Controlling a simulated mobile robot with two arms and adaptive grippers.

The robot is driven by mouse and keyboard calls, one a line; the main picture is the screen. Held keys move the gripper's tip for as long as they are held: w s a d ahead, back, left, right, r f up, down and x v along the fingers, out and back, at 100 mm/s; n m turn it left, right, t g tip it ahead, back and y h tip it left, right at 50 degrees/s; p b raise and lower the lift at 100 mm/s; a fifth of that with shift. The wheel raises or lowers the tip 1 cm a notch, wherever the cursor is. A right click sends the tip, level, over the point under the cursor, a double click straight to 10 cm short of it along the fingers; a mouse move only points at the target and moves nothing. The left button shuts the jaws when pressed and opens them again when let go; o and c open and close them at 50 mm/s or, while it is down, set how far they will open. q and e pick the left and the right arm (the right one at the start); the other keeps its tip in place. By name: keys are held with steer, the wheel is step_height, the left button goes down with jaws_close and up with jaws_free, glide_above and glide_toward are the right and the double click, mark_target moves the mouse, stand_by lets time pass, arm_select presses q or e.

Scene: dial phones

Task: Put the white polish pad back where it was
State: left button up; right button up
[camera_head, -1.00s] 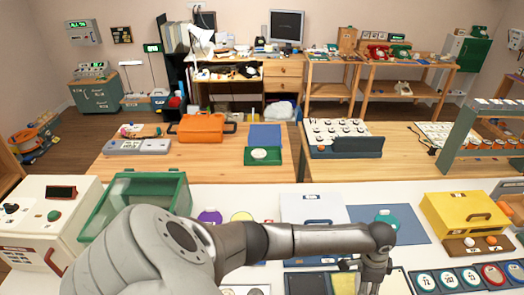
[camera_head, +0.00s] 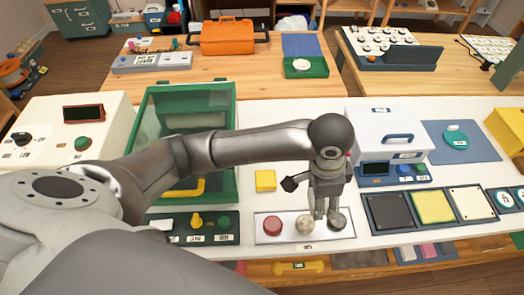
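A long pale tray (camera_head: 263,238) at the front centre carries a red round pad (camera_head: 272,225), an off-white round pad (camera_head: 305,224) and a dark grey round pad (camera_head: 337,220). The off-white one looks like the white polish pad. My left gripper (camera_head: 325,214) points down over the tray, with its fingertips between the off-white and grey pads, partly covering both. The fingertips look close together; I cannot tell whether they touch or hold a pad. My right gripper is out of view.
A yellow block (camera_head: 265,181) lies behind the tray. A green-framed clear box (camera_head: 228,101) stands to the left, under my arm. A white case (camera_head: 385,127) stands behind right. Dark, yellow (camera_head: 432,207) and white (camera_head: 472,203) square panels lie to the right.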

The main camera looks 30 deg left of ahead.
arm_select(q)
steer(key=shift+w+a+f, duration=0.1)
steer(key=shift+a+f, duration=0.1)
steer(key=shift+a, duration=0.7)
steer(key=w+a+f+p, duration=0.1)
steer(key=w+a+f, duration=0.1)
steer(key=w, duration=0.1)
steer(key=w+a+f, duration=0.2)
steer(key=w+f, duration=0.1)
steer(key=w+a+f+p, duration=0.1)
steer(key=w+a+f, duration=0.1)
steer(key=a+f, duration=0.1)
steer(key=shift+w+a+p, duration=0.1)
steer(key=shift+w+p, duration=0.25)
steer(key=shift+w, duration=0.05)
steer(key=shift+w+a+f, duration=0.3)
steer(key=shift+w+f, duration=0.2)
steer(key=shift+f, duration=0.25)
step_height(320, 180, down, 2)
steer(key=shift+f+p, duration=0.1)
steer(key=shift+p, duration=0.5)
steer(key=shift+f, duration=0.45)
steer(key=shift+f, duration=0.1)
